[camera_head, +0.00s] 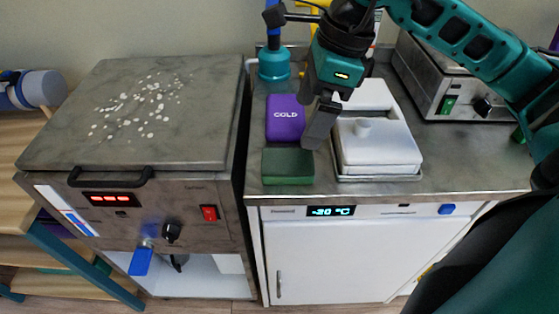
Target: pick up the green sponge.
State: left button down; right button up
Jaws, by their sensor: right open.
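The green sponge (287,167) is a dark green block lying flat near the front edge of the steel counter top. My right gripper (314,136) reaches in from the upper right, pointing down. Its fingers are open and sit above and just right of the sponge, beside the purple pack. I see nothing between the fingers. The gap between the fingers and the sponge is hard to judge. My left gripper is not in view.
A purple pack marked COLD (286,117) lies directly behind the sponge. A white lidded box (377,150) stands close on the right. A teal bottle (273,66) stands behind. A heater unit (130,125) with a lid is left, across a gap. A freezer (330,255) is below.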

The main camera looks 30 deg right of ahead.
send_over(290, 161)
jog(key=s+d, duration=0.1)
notch_tip(290, 161, down, 5)
jog(key=shift+d+r, duration=0.1)
jog(key=shift+d, duration=0.05)
jog(key=shift+b+x, duration=0.4)
jog(key=shift+x, duration=2.7)
jog(key=shift+w, duration=0.1)
jog(key=shift+f+b, duration=0.25)
jog(key=shift+b, duration=0.2)
